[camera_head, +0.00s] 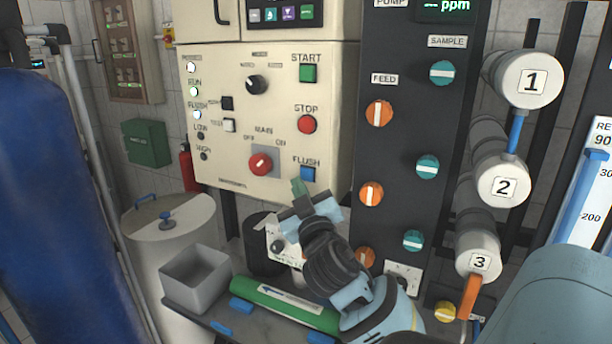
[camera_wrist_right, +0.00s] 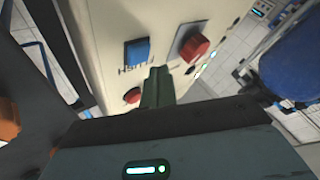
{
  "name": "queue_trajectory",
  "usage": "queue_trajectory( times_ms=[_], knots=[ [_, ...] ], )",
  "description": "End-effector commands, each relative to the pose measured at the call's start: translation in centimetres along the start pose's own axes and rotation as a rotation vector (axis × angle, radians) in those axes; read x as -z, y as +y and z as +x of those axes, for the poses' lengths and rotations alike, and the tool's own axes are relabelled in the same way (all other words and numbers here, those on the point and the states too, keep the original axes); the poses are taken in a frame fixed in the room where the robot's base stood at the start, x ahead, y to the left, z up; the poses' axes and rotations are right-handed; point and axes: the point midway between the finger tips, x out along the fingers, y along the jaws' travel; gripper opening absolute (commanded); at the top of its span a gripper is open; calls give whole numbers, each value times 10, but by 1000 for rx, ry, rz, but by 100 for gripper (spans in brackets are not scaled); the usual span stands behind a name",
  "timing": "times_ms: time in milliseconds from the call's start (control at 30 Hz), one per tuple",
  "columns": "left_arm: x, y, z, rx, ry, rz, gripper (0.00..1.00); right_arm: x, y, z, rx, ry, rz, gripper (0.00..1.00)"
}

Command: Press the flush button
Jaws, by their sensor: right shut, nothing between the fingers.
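The blue square flush button (camera_head: 308,174) is at the lower right of the cream control panel (camera_head: 240,150), under a FLUSH label. It also shows in the right wrist view (camera_wrist_right: 137,53), left of the fingertips. My right gripper (camera_head: 299,187) is shut and empty, with its green fingertips just below and slightly left of the button. In the right wrist view the shut fingers (camera_wrist_right: 156,80) point at the panel, below and right of the blue button. I cannot tell whether they touch the panel. My left gripper is not in view.
The red main switch (camera_head: 260,163) is left of the button, with the red stop button (camera_head: 307,124) and green start button (camera_head: 308,73) above. A dark board with orange and teal valves (camera_head: 379,113) stands at right. A grey bin (camera_head: 195,279) and green cylinder (camera_head: 284,304) lie below.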

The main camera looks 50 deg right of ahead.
Motion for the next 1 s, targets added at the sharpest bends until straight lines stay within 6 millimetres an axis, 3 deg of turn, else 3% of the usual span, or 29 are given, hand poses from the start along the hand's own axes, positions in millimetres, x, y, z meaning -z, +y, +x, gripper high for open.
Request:
queue_trajectory(
  times_ms=[467, 1000],
  knots=[
    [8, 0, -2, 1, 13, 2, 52, 20, -19, -27, 0, 0, 3, 0],
    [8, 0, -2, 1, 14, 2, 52, 21, -21, -29, -1, 0, 0, 0]
  ],
)
